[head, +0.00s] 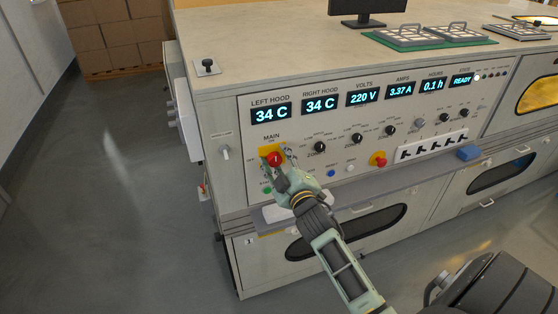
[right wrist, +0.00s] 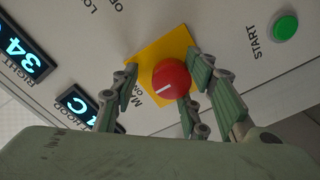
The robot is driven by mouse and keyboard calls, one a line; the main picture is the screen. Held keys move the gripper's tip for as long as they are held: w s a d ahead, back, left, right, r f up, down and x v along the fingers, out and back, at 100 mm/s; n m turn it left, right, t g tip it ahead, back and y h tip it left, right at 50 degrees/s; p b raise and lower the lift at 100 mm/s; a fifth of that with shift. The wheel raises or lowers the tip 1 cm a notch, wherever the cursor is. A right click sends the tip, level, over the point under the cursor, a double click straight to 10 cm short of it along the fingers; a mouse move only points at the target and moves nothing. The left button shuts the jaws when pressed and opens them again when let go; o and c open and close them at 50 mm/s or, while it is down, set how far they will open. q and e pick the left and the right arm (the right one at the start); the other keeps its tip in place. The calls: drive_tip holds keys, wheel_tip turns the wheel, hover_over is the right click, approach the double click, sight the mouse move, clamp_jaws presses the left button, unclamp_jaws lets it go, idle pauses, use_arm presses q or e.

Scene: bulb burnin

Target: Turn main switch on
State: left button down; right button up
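The main switch is a red round knob (head: 274,159) with a white line, on a yellow plate (right wrist: 149,63) under the MAIN label at the panel's left. The knob also shows in the right wrist view (right wrist: 171,78). Its white line points toward the lower left there, roughly toward the MAIN ON lettering. My right gripper (head: 279,165) is at the knob, with fingers on both sides of it. In the right wrist view the fingers (right wrist: 165,92) stand apart, with a gap on the left side and little or none on the right; contact is unclear. My left gripper is not in view.
Lit displays (head: 271,113) run above the switch; black knobs (head: 320,146) and a red emergency button (head: 378,159) are to the right. The floor at left is clear.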

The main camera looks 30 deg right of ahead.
drive_tip(key=shift+a+f, duration=0.1)
drive_tip(key=shift+a, duration=0.1)
drive_tip(key=shift+s, duration=0.25)
drive_tip(key=v, duration=1.1)
drive_tip(key=shift+s, duration=0.25)
drive_tip(key=shift+f, duration=0.1)
